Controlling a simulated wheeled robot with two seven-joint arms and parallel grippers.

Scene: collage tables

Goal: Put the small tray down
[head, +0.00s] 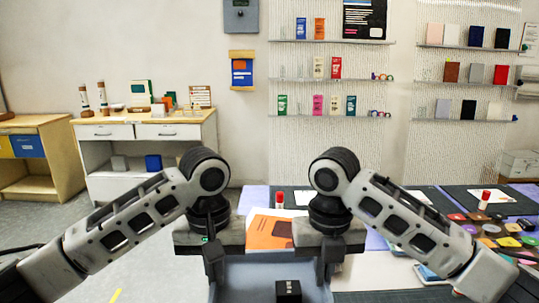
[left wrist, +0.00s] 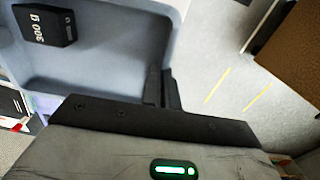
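The small grey-blue tray (head: 250,272) is at the bottom middle of the head view, and its near part is cut off. It also shows in the left wrist view (left wrist: 115,72). A black weight (head: 288,291) lies in it, marked 300 g in the left wrist view (left wrist: 45,24). My left gripper (head: 215,268) is shut on the tray's left wall, with its fingers close together at the rim in the left wrist view (left wrist: 163,88). My right gripper (head: 328,268) is at the right wall and appears shut on it. The tray's underside is hidden.
Beyond the tray is a worktable with an orange-covered booklet (head: 268,231), glue sticks (head: 279,200), dark mats (head: 440,204) and several coloured discs (head: 490,235) at right. Floor (left wrist: 225,75) shows beside the tray's left side. A wooden cabinet (head: 150,130) stands back left.

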